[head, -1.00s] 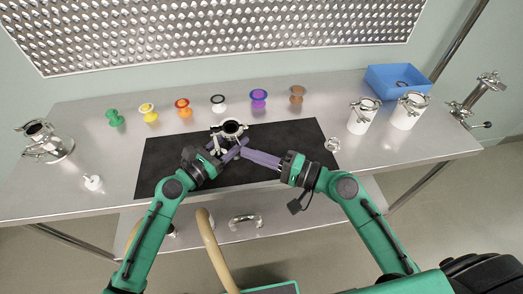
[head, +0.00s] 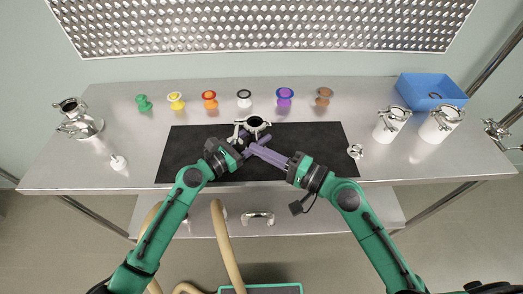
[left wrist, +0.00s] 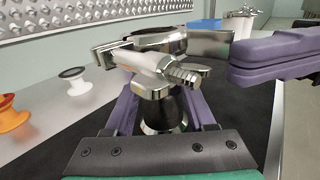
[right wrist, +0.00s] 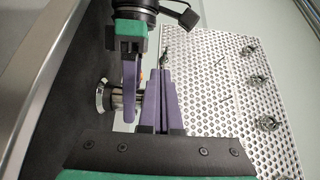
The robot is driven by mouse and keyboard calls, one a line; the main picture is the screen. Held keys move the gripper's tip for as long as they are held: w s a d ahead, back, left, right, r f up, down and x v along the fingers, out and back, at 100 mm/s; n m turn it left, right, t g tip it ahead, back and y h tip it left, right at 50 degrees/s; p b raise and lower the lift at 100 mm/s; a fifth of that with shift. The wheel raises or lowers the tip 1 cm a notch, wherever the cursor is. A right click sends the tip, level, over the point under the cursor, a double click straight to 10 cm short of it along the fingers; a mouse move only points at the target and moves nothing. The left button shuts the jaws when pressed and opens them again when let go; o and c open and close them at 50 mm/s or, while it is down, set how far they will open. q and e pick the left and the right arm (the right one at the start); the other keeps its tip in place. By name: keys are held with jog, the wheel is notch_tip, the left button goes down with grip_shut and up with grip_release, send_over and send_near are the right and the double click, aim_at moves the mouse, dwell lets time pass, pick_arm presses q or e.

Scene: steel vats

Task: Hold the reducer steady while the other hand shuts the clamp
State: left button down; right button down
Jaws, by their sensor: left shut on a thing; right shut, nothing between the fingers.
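The steel reducer (head: 255,122) stands upright on the black mat, its open mouth up. It also shows in the left wrist view (left wrist: 161,115) between the purple fingers of my left gripper (head: 243,146), which is shut on it. A steel clamp (left wrist: 165,44) sits around the reducer's top, with a threaded bolt (left wrist: 181,73) on the near side.
Several coloured spool-shaped pieces, one green (head: 143,103), line the back of the table. A steel vessel (head: 80,120) and a small white piece (head: 118,162) stand left.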

pick_arm(q)
jog(key=shift+s+f, duration=0.1)
jog(key=shift+f, duration=0.25)
jog(key=shift+c, duration=1.1)
grip_release()
jog(key=shift+o, duration=0.3)
jog(key=shift+w+r, duration=0.1)
jog(key=shift+w, duration=0.1)
pick_arm(e)
jog(key=v, duration=1.2)
